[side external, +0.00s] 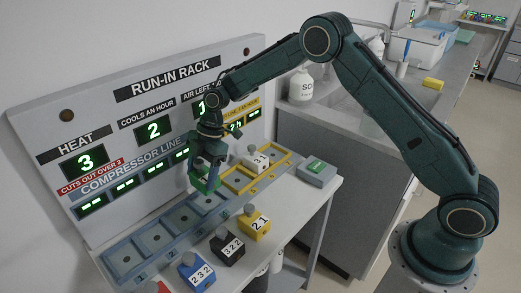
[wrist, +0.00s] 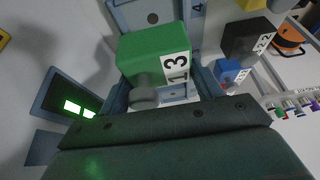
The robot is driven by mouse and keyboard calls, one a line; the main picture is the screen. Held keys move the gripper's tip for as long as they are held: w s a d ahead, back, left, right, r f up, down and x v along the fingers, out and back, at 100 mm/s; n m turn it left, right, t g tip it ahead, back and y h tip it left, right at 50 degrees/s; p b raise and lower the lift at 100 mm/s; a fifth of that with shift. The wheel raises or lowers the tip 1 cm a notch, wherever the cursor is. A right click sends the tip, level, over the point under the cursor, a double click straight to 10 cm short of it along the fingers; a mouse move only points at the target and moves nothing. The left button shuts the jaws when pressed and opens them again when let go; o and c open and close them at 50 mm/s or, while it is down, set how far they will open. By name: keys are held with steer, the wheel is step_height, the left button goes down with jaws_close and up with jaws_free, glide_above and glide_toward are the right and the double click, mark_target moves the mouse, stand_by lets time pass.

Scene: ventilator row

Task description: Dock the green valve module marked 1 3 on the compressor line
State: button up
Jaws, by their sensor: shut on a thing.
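The green valve module marked 1 3 (side external: 203,184) hangs in my gripper (side external: 207,170) close to the rack panel, over the right part of the blue dock row (side external: 155,238). In the wrist view the green module (wrist: 150,50) sits between the fingers of my gripper (wrist: 162,80), with its white 1 3 label and a grey round knob showing. My gripper is shut on it. The blue docks in front of it look empty. Whether the module touches a dock is hard to tell. A blue dock plate (wrist: 148,14) shows beyond the module in the wrist view.
A white module (side external: 257,160) sits at the yellow docks (side external: 240,180). Yellow (side external: 254,224), black (side external: 228,248) and blue (side external: 197,272) modules stand along the front, with a red one partly cut off. The panel (side external: 130,130) rises behind.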

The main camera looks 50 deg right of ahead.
steer(key=shift+f, duration=2.9)
steer(key=shift+f, duration=0.2)
steer(key=o, duration=1.3)
steer(key=v, duration=1.4)
steer(key=shift+d+f, duration=0.1)
